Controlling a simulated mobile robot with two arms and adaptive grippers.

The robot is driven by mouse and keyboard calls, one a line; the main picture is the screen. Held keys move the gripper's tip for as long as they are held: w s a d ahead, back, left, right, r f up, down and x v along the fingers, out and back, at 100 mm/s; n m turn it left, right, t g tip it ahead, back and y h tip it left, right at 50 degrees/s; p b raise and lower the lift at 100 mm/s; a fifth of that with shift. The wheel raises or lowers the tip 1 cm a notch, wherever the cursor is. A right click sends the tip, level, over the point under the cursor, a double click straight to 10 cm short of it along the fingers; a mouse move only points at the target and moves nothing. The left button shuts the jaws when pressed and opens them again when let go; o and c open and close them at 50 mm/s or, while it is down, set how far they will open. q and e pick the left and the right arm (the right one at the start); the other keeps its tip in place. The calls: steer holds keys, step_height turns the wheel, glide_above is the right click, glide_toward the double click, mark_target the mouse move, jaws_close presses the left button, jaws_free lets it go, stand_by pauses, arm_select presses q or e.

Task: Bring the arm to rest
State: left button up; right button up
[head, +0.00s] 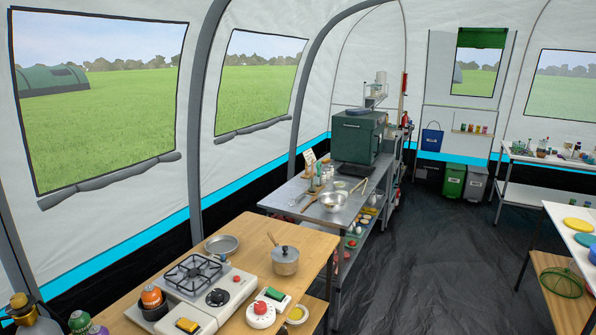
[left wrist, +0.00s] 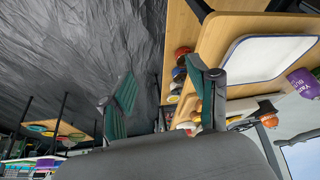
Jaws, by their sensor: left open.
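My left gripper (left wrist: 162,76) shows in the left wrist view. Its two green-padded fingers stand wide apart with nothing between them. Dark floor (left wrist: 80,40) lies behind one finger, and the edge of a wooden table (left wrist: 212,30) is behind the other. Neither of my grippers shows in the head view. My right gripper is in neither view.
In the head view a wooden table (head: 150,290) nearby bears a gas stove (head: 195,285), a lidded pot (head: 285,260) and a pan (head: 222,244). A metal table (head: 290,193) stands beyond. The dark floor (head: 440,260) in the aisle is clear. A white-topped tray (left wrist: 268,58) shows in the left wrist view.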

arm_select(q)
steer(key=s+g, duration=0.1)
steer(key=s, duration=0.3)
step_height(320, 180, down, 35)
steer(key=s+g+b, duration=0.2)
steer(key=s+b, duration=0.1)
steer(key=b, duration=0.3)
steer(key=s+a+f+b, duration=0.2)
steer(key=s+f+b, duration=0.2)
steer(key=s+f, duration=1)
step_height(320, 180, down, 3)
steer(key=shift+s+g, duration=0.3)
steer(key=shift+s, duration=0.05)
